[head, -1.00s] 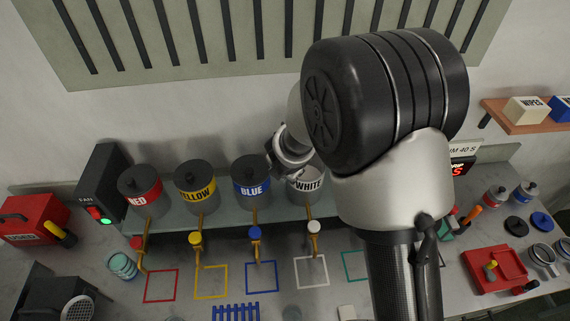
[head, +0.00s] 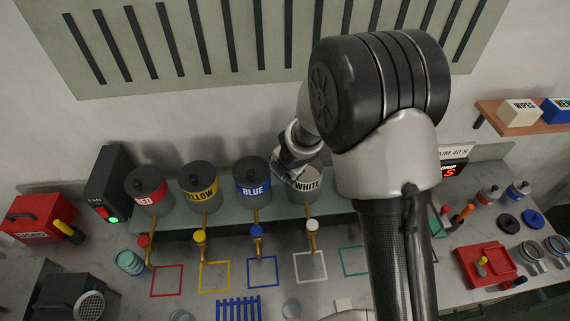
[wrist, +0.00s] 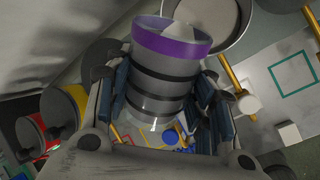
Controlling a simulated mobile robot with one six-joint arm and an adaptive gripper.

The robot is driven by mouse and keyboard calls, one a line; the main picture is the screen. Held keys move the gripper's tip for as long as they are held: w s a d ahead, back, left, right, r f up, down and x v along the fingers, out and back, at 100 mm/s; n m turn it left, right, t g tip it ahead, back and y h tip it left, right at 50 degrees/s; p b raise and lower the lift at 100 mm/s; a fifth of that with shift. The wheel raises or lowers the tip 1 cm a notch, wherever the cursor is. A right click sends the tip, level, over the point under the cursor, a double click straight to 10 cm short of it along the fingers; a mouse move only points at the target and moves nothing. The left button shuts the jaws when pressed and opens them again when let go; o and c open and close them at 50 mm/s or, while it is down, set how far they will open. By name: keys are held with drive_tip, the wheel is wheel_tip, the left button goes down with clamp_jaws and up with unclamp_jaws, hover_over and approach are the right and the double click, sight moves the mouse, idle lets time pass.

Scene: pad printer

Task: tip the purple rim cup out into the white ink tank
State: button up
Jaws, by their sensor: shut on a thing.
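The purple rim cup (wrist: 168,42) is in my gripper (wrist: 162,95), between its two dark fingers. It is a grey cup with dark bands, its purple-edged mouth facing the top of the wrist view. Pale material shows at its mouth. The white ink tank (head: 306,187) stands at the right end of the tank row, and its open round rim (wrist: 252,32) shows just beyond the cup's mouth in the wrist view. In the head view my gripper (head: 292,166) is at the tank's upper left; the cup cannot be made out there. Whether anything is flowing is unclear.
The lidded blue (head: 252,182), yellow (head: 200,188) and red (head: 148,190) tanks stand left of the white one, with taps in front. A fan box (head: 112,185) stands at the far left. My arm hides part of the bench right of the white tank.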

drive_tip(key=shift+w+d+r+g+y+p, duration=0.15)
drive_tip(key=shift+r+g+y+p, duration=0.65)
drive_tip(key=shift+p, duration=3.7)
drive_tip(key=shift+w+m+b, duration=0.15)
drive_tip(key=shift+m+b, duration=0.15)
idle(0.9)
drive_tip(key=shift+g+y, duration=0.3)
drive_tip(key=shift+d+r+g+y+p, duration=0.2)
drive_tip(key=shift+r+g+y+p, duration=0.1)
drive_tip(key=shift+g+y, duration=0.1)
drive_tip(key=shift+f, duration=0.1)
drive_tip(key=b, duration=0.2)
drive_tip(key=f+t+h+b, duration=0.1)
drive_tip(key=shift+a+b, duration=0.2)
drive_tip(key=shift+b, duration=0.15)
drive_tip(key=b, duration=0.2)
drive_tip(key=t+h+b, duration=0.1)
drive_tip(key=b, duration=0.2)
drive_tip(key=shift+s+a+f, duration=0.15)
drive_tip(key=shift+s+f, duration=0.1)
drive_tip(key=shift+f, duration=0.15)
drive_tip(key=shift+f+n+t+h+b, duration=0.25)
drive_tip(key=shift+n+t+b, duration=0.2)
drive_tip(key=shift+b, duration=0.75)
